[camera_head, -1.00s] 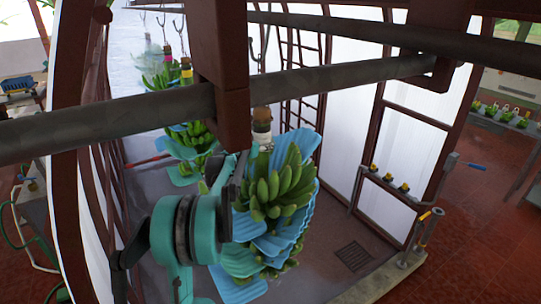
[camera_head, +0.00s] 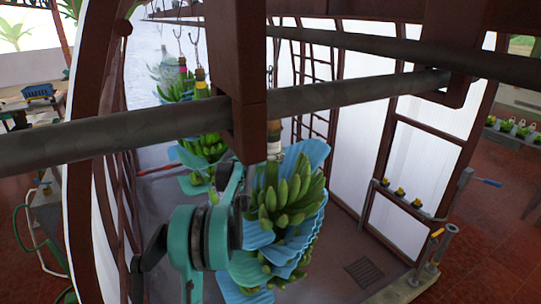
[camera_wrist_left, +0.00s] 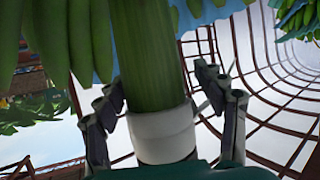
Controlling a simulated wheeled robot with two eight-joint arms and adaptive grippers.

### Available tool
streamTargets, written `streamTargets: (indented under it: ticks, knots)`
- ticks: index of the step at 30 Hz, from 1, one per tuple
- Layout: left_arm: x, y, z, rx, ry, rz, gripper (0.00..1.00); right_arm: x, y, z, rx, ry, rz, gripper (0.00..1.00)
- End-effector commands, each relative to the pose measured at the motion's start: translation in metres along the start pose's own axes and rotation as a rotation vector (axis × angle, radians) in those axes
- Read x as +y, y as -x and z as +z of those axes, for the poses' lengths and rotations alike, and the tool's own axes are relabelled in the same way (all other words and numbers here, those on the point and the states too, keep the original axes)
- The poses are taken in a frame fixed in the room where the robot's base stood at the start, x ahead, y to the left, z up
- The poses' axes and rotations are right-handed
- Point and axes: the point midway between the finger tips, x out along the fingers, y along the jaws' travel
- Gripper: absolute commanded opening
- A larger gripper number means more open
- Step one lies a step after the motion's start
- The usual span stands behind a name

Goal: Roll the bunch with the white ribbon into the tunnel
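The nearest banana bunch (camera_head: 288,195) hangs in the middle of the head view among blue sheets. A white ribbon (camera_head: 274,138) circles its stem, just right of a red-brown post. My left gripper (camera_head: 228,185) is at this stem, its fingers mostly hidden in the head view. In the left wrist view the white ribbon (camera_wrist_left: 162,135) and green stem (camera_wrist_left: 146,50) lie between the two fingers (camera_wrist_left: 162,110); firm contact is not clear. The tunnel (camera_head: 357,130) shows as white panels on red-brown frames behind and right of the bunch. My right gripper is out of view.
A grey rail (camera_head: 345,93) runs across above the bunch, carried by a red-brown post (camera_head: 250,85). Other bunches (camera_head: 205,145) hang behind to the left. A low side frame (camera_head: 400,200) stands at right. A drain (camera_head: 363,271) lies in the floor.

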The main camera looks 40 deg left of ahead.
Motion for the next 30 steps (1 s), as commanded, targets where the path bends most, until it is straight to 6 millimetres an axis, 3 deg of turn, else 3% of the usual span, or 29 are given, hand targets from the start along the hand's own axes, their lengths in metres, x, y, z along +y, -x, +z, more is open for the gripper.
streamTargets:
  ticks: [8, 21, 30]
  knots:
    - [-0.001, 0.015, 0.000, 0.000, 0.000, -0.002, 0.70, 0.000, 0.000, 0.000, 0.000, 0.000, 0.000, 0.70]
    - [-0.001, 0.102, 0.001, -0.001, 0.001, -0.001, 0.70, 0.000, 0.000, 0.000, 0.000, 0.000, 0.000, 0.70]
    - [-0.001, 0.119, 0.000, 0.000, 0.000, 0.000, 0.70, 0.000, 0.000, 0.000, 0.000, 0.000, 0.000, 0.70]
